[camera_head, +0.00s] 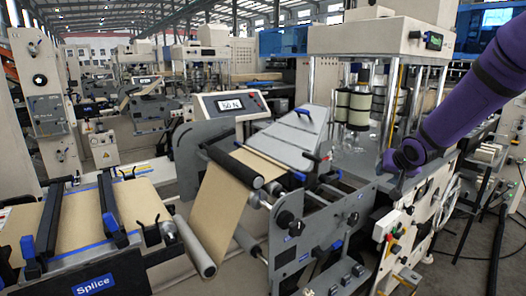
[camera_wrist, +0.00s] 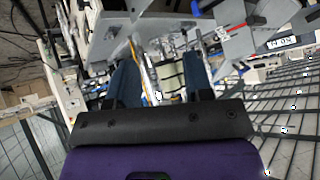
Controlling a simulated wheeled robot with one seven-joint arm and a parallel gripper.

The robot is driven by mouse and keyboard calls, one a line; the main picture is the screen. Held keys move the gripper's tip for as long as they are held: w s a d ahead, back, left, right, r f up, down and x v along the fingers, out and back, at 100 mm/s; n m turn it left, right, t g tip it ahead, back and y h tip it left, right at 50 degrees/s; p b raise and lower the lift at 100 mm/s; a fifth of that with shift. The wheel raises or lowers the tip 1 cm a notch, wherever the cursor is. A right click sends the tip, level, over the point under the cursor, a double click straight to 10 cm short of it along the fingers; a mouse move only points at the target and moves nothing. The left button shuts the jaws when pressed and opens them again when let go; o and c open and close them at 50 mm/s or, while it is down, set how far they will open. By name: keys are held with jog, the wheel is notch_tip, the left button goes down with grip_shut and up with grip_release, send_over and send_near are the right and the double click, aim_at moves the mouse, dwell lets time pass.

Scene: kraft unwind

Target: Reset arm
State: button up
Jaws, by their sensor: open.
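My purple arm reaches in from the upper right of the head view, with its end (camera_head: 396,163) beside the right side of the machine. The fingers are hard to make out there. In the wrist view my gripper (camera_wrist: 160,75) shows two blue-grey fingers set wide apart above a dark palm bar. It is open, and nothing is held between the fingers. Behind the gap, machine parts and pale rolls show at a distance. The wrist view is strongly tilted.
A kraft web (camera_head: 219,205) runs over rollers in the middle. A splice table (camera_head: 95,287) with dark clamp bars stands at the left. A display (camera_head: 231,105) and a cream machine head (camera_head: 365,35) stand behind. Open floor (camera_head: 480,255) lies at the lower right, crossed by dark posts.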

jog(key=s+a+r+g+h, duration=0.1)
jog(key=s+a+r, duration=0.1)
jog(key=s+r, duration=0.7)
jog(key=s+a+r+n+g, duration=0.1)
jog(key=s+a, duration=0.1)
jog(key=s, duration=1.3)
jog(key=s+a+r+n+g+y, duration=0.1)
jog(key=s+a+r+g, duration=0.1)
jog(key=s, duration=1.3)
jog(key=shift+s+a+r+n, duration=0.3)
jog(key=shift+a+n, duration=0.1)
jog(key=shift+a, duration=0.25)
